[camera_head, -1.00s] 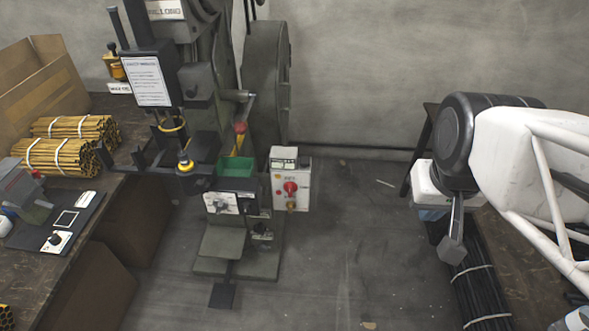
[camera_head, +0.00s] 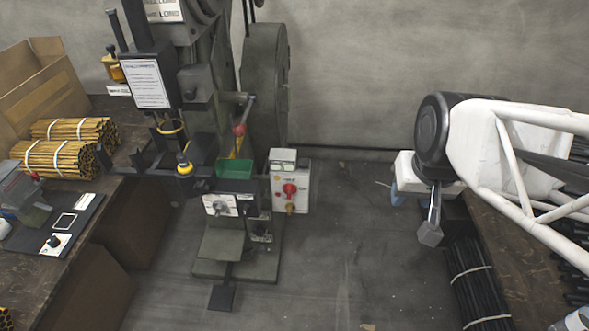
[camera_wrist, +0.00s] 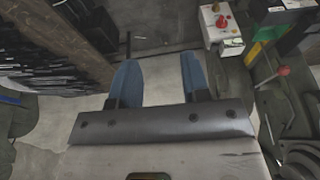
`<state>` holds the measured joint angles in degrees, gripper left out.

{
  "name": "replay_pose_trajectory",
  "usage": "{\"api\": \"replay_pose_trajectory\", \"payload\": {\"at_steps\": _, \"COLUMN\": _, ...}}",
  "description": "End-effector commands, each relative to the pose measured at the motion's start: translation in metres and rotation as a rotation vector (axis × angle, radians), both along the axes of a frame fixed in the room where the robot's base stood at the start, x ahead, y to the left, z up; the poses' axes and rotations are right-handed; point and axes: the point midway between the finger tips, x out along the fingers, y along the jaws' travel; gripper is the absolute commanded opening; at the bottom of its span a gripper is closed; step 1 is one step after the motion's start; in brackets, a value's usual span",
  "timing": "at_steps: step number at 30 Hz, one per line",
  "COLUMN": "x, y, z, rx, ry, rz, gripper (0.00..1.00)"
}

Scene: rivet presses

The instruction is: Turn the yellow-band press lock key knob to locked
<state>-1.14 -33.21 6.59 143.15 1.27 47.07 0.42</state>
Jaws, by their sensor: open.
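The large grey press (camera_head: 205,75) stands left of centre in the head view, with a yellow band (camera_head: 172,126) on it. A white plate with a round knob (camera_head: 220,206) is on its lower front. A white box (camera_head: 305,190) beside the press carries a red knob (camera_head: 290,189) and a small brassy part below it. I cannot tell which knob is the lock key knob, nor its setting. My gripper (camera_head: 430,236) hangs well right of the press, touching nothing. In the wrist view its blue fingers (camera_wrist: 160,78) are apart and empty; the box (camera_wrist: 222,28) shows at upper right.
A green tray (camera_head: 235,168) and a red-ball lever (camera_head: 239,130) sit on the press. A left bench holds rod bundles (camera_head: 55,160) and a smaller device with a black knob (camera_head: 54,241). Black rods (camera_head: 470,275) lie at right. The floor between is clear.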

Motion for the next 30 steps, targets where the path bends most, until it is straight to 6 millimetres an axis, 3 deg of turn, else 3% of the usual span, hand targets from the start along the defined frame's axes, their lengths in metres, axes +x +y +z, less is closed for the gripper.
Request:
{"api": "replay_pose_trajectory", "payload": {"at_steps": 15, "x": 0.138, "y": 0.059, "z": -0.075, "rx": 0.076, "ry": -0.188, "rz": 0.044, "gripper": 0.43}}
{"api": "replay_pose_trajectory", "payload": {"at_steps": 30, "x": 0.238, "y": 0.119, "z": -0.178, "rx": 0.096, "ry": -0.378, "rz": 0.038, "gripper": 0.43}}
